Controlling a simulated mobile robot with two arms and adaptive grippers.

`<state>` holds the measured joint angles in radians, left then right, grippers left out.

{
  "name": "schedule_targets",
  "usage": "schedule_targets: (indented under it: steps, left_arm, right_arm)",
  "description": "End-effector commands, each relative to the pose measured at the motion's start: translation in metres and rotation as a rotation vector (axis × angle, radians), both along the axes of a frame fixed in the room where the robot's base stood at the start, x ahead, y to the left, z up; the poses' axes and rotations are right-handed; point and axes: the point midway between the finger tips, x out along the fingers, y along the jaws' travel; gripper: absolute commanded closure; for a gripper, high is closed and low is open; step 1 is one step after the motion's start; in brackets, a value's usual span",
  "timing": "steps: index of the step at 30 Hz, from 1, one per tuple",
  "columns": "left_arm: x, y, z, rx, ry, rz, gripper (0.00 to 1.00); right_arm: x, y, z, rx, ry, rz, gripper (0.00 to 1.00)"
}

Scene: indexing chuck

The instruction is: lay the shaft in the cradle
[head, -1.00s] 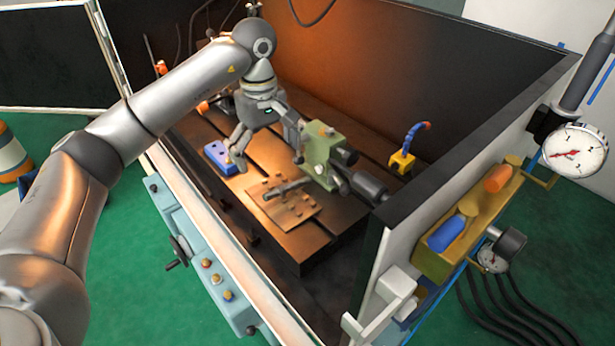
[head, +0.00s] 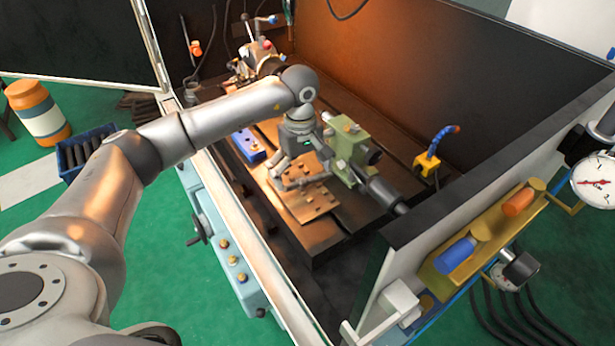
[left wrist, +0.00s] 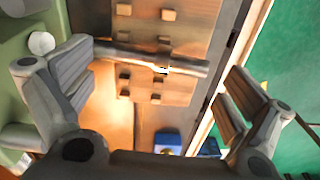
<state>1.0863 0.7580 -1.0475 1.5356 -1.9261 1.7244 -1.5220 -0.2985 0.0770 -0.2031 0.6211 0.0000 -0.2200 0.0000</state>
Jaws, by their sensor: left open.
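The shaft (left wrist: 150,58) is a grey rod lying across a tan plate with small wooden blocks (left wrist: 155,88). In the left wrist view it spans most of the gap between the fingers of my left gripper (left wrist: 160,64), lengthwise from one finger towards the other. In the head view my left gripper (head: 294,180) is open, low over the plate, and partly covers the shaft. I cannot tell whether a finger touches the shaft. A blue block (head: 248,146) sits left of the plate; I cannot tell which part is the cradle. My right gripper is out of view.
A green fixture (head: 350,150) stands close to the right of my left gripper. The indexing chuck (head: 266,64) is at the back. Dark enclosure walls surround the slotted bed, with a front rail (head: 240,215). A yellow-based blue hose (head: 430,160) stands at the right.

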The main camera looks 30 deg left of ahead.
Motion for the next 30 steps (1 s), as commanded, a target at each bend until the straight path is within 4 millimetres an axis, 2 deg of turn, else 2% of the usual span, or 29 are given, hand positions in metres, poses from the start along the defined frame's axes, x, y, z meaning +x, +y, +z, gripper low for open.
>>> schedule_targets:
  steps: [4, 10, 11, 30]
  left_arm:
    - [-0.0002, -0.0002, -0.0106, 0.001, 0.001, 0.000, 0.00]
    - [0.0001, -0.0003, -0.0115, 0.000, 0.000, -0.001, 0.00]
    - [0.0001, -0.0003, -0.0114, 0.000, 0.000, -0.001, 0.03]
    - [-0.0002, -0.0008, -0.0120, -0.001, 0.001, -0.001, 0.85]
  right_arm:
    - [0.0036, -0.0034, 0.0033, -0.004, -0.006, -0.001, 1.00]
    - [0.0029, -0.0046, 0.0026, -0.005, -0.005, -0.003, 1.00]
    - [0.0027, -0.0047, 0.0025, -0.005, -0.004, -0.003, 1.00]
    - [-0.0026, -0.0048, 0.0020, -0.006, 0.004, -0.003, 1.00]
